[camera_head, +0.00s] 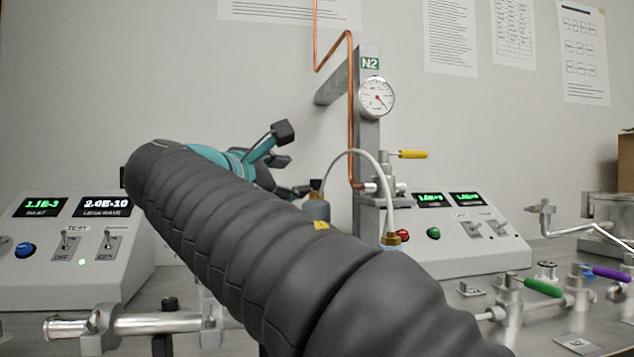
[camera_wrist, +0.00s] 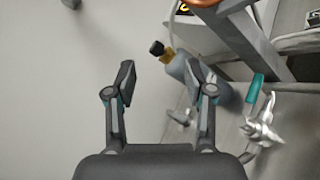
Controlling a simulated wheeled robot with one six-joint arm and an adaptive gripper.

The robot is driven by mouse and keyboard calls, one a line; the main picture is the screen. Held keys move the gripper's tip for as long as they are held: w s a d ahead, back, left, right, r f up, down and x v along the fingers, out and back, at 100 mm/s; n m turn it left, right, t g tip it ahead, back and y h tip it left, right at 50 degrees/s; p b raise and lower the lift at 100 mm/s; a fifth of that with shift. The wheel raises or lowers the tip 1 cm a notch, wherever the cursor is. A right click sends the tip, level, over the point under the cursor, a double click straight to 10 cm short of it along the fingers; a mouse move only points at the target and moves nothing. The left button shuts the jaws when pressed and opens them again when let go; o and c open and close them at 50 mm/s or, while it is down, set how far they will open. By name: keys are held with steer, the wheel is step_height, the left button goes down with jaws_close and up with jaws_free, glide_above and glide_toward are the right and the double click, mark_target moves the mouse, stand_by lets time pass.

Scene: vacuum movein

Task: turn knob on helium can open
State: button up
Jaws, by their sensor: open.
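The helium can appears to be the small grey-blue bottle (camera_head: 316,210) with a black knob (camera_head: 316,185) on top, standing behind my arm in the head view. My arm hides its lower part. In the wrist view the can (camera_wrist: 178,68) lies slanted, with its black knob (camera_wrist: 157,48) at the upper left end and a brass fitting just below the knob. My gripper (camera_wrist: 161,80) is open and empty. Its right finger overlaps part of the can in that view. In the head view my gripper (camera_head: 284,148) is left of and above the can, apart from the knob.
A white hose (camera_head: 365,155) arches right of the can to a brass fitting. A metal post (camera_head: 368,140) with a gauge (camera_head: 376,96) and a yellow-handled valve (camera_head: 412,154) stands behind. Control boxes stand left (camera_head: 75,255) and right (camera_head: 470,240). Green (camera_head: 543,288) and purple valve handles are at right.

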mark_target(312, 180)
steer(key=w+d+n, duration=0.1)
steer(key=w+n, duration=0.2)
steer(key=w, duration=0.1)
steer(key=w+d+n, duration=0.1)
steer(key=w+n, duration=0.3)
steer(key=w, duration=0.1)
steer(key=w+d+n+y, duration=0.1)
steer(key=w+d+n, duration=0.1)
steer(key=w+n, duration=0.2)
steer(key=shift+w+f+t, duration=0.3)
steer(key=shift+f, duration=0.1)
steer(key=shift+p, duration=0.35)
jaws_close()
